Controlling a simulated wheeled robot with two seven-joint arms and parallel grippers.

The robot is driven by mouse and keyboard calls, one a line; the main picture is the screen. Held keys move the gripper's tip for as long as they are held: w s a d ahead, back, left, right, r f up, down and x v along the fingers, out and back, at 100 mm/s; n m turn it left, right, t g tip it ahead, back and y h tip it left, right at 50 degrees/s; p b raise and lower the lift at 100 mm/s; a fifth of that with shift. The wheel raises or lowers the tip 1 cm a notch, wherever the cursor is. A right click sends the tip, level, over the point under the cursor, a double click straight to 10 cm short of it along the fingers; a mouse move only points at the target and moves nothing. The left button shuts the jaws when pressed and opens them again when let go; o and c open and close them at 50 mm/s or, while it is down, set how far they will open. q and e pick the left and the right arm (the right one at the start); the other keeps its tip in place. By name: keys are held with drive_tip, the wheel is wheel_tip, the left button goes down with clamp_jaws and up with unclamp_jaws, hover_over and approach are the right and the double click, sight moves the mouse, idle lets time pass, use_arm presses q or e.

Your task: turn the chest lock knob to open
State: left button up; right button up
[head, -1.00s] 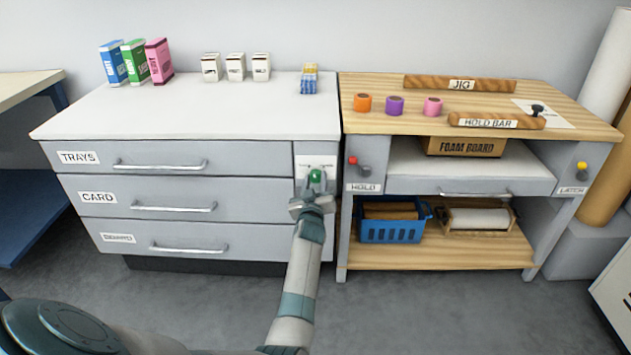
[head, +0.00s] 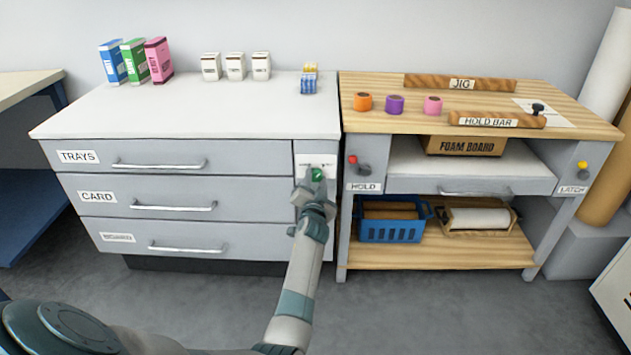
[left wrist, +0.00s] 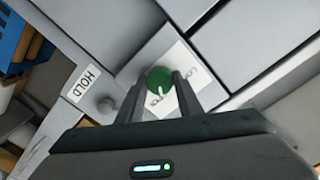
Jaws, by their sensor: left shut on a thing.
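The chest (head: 75,180) is grey with a white top and three labelled drawers, in the left half of the head view. Its green lock knob (head: 317,174) is on a white label plate at the chest's upper right front. In the left wrist view the knob (left wrist: 159,80) shows as a round green disc with a white pointer line. My left gripper (head: 315,184) is shut on the knob, its two fingers on either side of it, and partly hides the plate's lettering. My right gripper is not in view.
A wooden workbench (head: 400,118) stands close on the right. Its HOLD panel has a red knob (head: 352,159) and a grey knob near my gripper. A blue basket (head: 392,233) sits on its lower shelf. Grey floor lies clear in front.

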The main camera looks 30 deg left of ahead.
use_arm(q)
drive_tip(key=shift+m, duration=0.9)
drive_tip(key=o, duration=1)
drive_tip(key=shift+o, duration=0.2)
